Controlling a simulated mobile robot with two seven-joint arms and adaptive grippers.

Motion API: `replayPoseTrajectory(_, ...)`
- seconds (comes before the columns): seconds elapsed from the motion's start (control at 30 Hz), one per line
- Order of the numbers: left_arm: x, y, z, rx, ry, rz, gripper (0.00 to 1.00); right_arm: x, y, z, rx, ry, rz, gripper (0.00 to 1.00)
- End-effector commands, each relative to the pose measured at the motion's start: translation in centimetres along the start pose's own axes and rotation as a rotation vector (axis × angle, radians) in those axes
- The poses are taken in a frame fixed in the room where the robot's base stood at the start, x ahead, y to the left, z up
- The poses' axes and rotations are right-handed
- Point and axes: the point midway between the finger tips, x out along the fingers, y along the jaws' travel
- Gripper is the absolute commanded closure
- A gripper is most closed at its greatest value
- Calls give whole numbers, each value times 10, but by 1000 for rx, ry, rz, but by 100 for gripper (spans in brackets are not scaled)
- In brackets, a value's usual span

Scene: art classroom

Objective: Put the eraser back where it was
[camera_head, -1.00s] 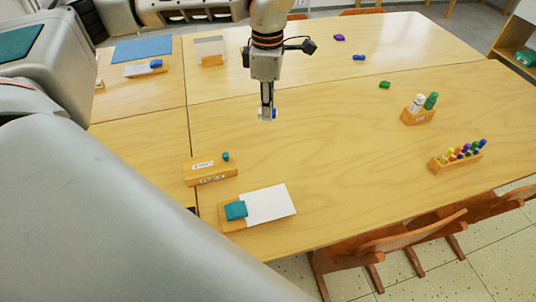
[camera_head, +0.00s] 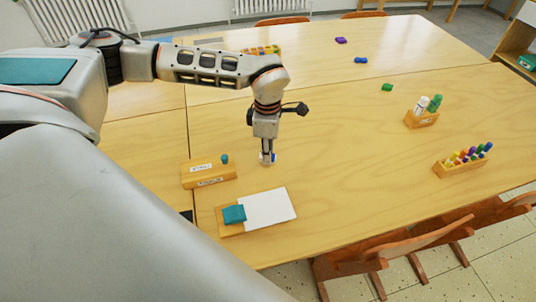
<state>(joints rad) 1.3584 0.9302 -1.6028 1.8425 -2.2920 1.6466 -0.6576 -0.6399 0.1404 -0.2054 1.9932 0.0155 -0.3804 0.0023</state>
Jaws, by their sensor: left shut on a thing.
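My left gripper (camera_head: 267,152) is shut on a small blue-and-white block, seemingly the eraser (camera_head: 268,160). It holds the block over the table, just behind the white sheet and right of the labelled wooden holder (camera_head: 209,176). The fingers hide part of the block, and I cannot tell whether it touches the table. A teal block (camera_head: 233,214) lies at the left end of a wooden tray (camera_head: 230,230), beside a white sheet (camera_head: 268,206). My right gripper is not in view.
Wooden racks with bottles (camera_head: 422,119) and coloured markers (camera_head: 461,168) stand at the right. Small green (camera_head: 387,87), blue (camera_head: 361,60) and purple (camera_head: 341,40) blocks lie farther back. The middle of the table (camera_head: 345,140) is clear. My left arm hides the back left.

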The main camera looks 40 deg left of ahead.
Motion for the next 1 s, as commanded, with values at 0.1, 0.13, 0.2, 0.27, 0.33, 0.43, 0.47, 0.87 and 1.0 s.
replayPoseTrajectory(0.1, 10, 0, 0, -1, -1, 0, 100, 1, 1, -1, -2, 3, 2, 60)
replayPoseTrajectory(0.13, 9, 0, 0, -1, -1, 0, 100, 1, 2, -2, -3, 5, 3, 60)
replayPoseTrajectory(0.2, 8, 0, 0, -1, -1, 1, 100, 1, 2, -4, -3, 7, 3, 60)
replayPoseTrajectory(0.27, 8, 0, 0, -1, -1, 1, 100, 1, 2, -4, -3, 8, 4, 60)
replayPoseTrajectory(0.33, 9, 0, 0, -1, -1, 0, 100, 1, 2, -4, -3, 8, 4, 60)
replayPoseTrajectory(0.43, 11, 0, 0, -1, 0, 0, 100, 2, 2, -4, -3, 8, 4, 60)
replayPoseTrajectory(0.47, 12, 0, 0, -1, 0, 0, 82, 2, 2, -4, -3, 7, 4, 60)
replayPoseTrajectory(0.87, 10, 0, 0, -1, -1, 0, 67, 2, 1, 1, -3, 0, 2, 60)
replayPoseTrajectory(1.0, 0, 1, 0, 0, -2, 3, 67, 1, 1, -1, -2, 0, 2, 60)
